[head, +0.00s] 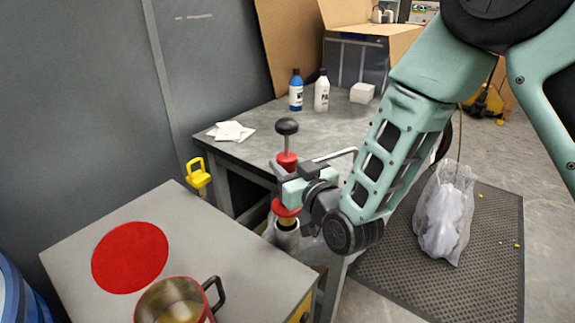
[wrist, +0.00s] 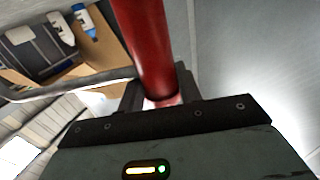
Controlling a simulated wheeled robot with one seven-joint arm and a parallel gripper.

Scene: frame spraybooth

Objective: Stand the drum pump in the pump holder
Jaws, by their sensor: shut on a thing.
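The drum pump has a black knob on a thin rod, a red body (head: 286,160) and a bent grey spout (head: 336,154). In the wrist view its red tube (wrist: 146,45) rises from between the jaws. My gripper (head: 291,188) is shut on the pump and holds it roughly upright beside the near table. A red collar (head: 285,208) and a metal cylinder (head: 287,236) show below the gripper; I cannot tell whether they touch. A yellow bracket-like piece (head: 198,175) stands at the near table's far corner; I cannot tell whether it is the pump holder.
The near grey table (head: 215,245) bears a red disc (head: 130,257) and a red pot (head: 178,302) with a black handle. The back table (head: 275,122) holds a blue bottle (head: 296,91), a white bottle (head: 321,91), a white block and papers. A plastic bag (head: 445,208) lies on the floor mat.

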